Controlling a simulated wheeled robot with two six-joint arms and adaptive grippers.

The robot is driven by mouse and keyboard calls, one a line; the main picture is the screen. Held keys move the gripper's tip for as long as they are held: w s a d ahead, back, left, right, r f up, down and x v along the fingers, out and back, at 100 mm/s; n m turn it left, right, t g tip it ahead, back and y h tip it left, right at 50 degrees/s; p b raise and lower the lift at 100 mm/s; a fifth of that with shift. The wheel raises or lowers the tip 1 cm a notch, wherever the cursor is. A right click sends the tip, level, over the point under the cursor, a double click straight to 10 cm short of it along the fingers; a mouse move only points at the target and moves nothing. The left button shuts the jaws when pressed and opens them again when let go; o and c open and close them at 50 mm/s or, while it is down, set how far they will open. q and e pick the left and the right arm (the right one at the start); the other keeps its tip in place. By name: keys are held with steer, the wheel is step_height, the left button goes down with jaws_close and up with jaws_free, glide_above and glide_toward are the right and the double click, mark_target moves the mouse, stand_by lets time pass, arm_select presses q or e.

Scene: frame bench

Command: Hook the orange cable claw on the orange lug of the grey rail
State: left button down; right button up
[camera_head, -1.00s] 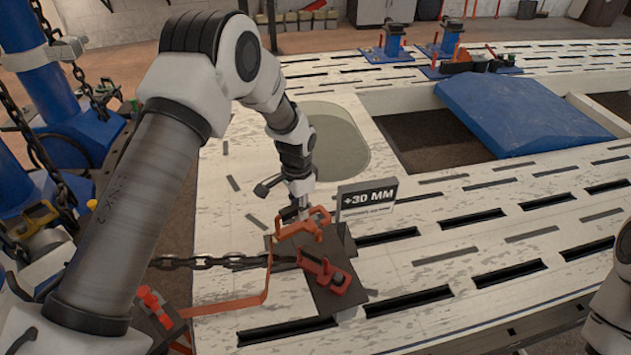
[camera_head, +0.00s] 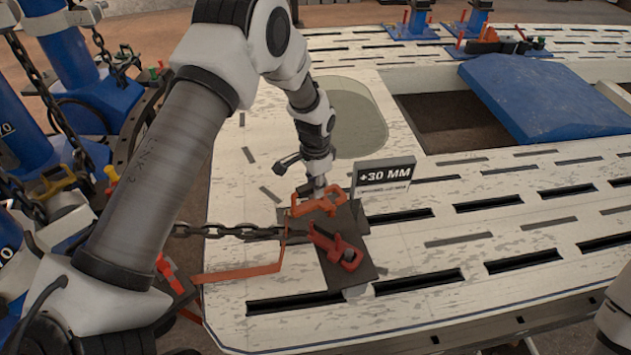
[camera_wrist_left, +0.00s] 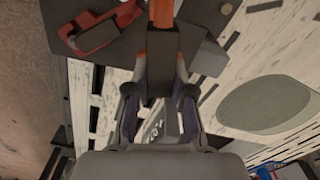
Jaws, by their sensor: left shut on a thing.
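My left gripper (camera_head: 317,187) points down over the dark grey plate (camera_head: 362,268), shut on the orange claw (camera_head: 325,204). In the left wrist view the gripper (camera_wrist_left: 160,100) closes around a dark block, with the orange bar of the claw (camera_wrist_left: 160,12) beyond it. The claw is low over the plate's back part; I cannot tell whether it touches. A red-orange clamp-like piece (camera_head: 345,252) sits on the plate in front of the claw; it also shows in the left wrist view (camera_wrist_left: 95,32). I cannot tell the lug and rail apart surely. My right gripper is out of view.
A dark chain (camera_head: 225,231) and an orange strap (camera_head: 240,273) run left from the plate. A "+30 MM" sign (camera_head: 384,174) stands behind it. The white slotted bench (camera_head: 440,250) is mostly clear at right. A blue panel (camera_head: 540,98) lies farther back.

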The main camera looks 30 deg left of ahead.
mark_target(315, 202)
arm_select(q)
steer(key=shift+f+b, duration=1.6)
steer(key=shift+f, duration=1.95)
steer(key=c, duration=0.9)
jaws_free()
steer(key=shift+r, duration=0.1)
step_height(315, 202, up, 12)
steer(key=shift+f, duration=0.1)
